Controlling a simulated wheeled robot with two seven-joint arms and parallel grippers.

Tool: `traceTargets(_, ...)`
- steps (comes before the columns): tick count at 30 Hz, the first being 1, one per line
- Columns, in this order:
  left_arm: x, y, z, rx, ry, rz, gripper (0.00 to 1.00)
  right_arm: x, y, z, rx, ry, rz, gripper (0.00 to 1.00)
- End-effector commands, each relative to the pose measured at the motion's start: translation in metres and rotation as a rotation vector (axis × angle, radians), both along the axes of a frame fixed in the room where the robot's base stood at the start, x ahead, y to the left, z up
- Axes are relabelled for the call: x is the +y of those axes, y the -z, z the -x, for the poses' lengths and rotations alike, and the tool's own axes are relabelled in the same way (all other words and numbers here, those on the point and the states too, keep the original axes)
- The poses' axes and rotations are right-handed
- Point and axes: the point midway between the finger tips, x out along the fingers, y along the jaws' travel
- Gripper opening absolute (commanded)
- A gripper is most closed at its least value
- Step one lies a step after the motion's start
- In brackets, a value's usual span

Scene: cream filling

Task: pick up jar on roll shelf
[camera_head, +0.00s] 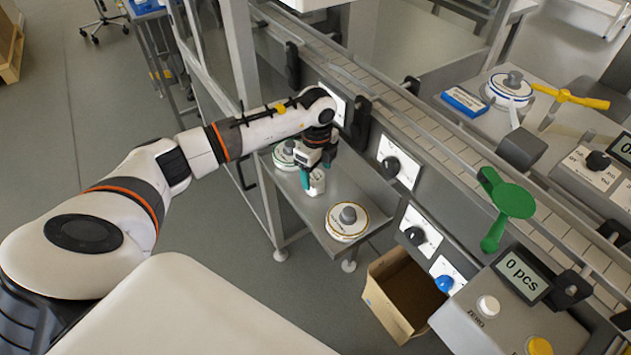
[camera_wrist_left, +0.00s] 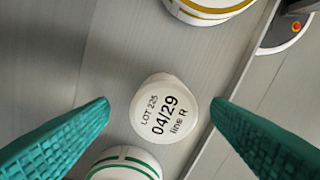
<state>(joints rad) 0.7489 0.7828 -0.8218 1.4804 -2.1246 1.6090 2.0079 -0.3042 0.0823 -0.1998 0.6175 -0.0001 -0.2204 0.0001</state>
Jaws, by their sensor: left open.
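A small white jar (camera_head: 316,183) stands on the grey roll shelf (camera_head: 306,214) below the conveyor. In the left wrist view the jar's lid (camera_wrist_left: 164,108) reads "LOT 225 04/29 line R". My left gripper (camera_head: 314,178) is over the jar in the head view and hides part of it. In the left wrist view its teal fingers (camera_wrist_left: 162,118) are apart, one on each side of the jar, with gaps to it. My right gripper is not in view.
On the same shelf stand a green-rimmed round container (camera_head: 284,154) and a gold-rimmed one (camera_head: 346,221), both close to the jar. A cardboard box (camera_head: 388,306) stands at the lower right. The conveyor side (camera_head: 357,122) with its knobs rises behind the shelf.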

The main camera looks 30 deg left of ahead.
Motion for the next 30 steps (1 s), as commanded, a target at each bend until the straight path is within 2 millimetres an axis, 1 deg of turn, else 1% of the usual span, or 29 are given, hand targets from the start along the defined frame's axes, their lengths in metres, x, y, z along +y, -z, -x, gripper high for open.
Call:
traceTargets(1,0.001,0.009,0.002,0.004,0.0,0.0,0.72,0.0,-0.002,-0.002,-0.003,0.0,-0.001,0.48)
traceTargets(3,0.002,0.02,0.003,0.004,0.0,0.001,0.72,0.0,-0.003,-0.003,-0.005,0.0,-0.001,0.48)
traceTargets(6,0.002,0.031,0.003,0.003,0.0,0.001,0.72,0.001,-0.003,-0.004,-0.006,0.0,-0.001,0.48)
traceTargets(9,0.002,0.035,0.002,0.001,0.001,0.0,0.72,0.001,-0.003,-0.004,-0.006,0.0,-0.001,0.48)
traceTargets(15,0.002,0.035,0.002,0.0,0.001,0.0,0.72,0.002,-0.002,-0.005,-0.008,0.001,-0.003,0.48)
traceTargets(20,0.002,0.035,0.002,0.0,0.001,0.001,0.46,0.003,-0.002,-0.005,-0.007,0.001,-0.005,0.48)
traceTargets(24,0.002,0.035,0.002,0.0,0.001,0.001,0.23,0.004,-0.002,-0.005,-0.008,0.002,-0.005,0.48)
traceTargets(30,0.002,0.034,0.002,-0.001,0.001,0.001,0.22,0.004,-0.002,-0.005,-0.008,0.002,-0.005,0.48)
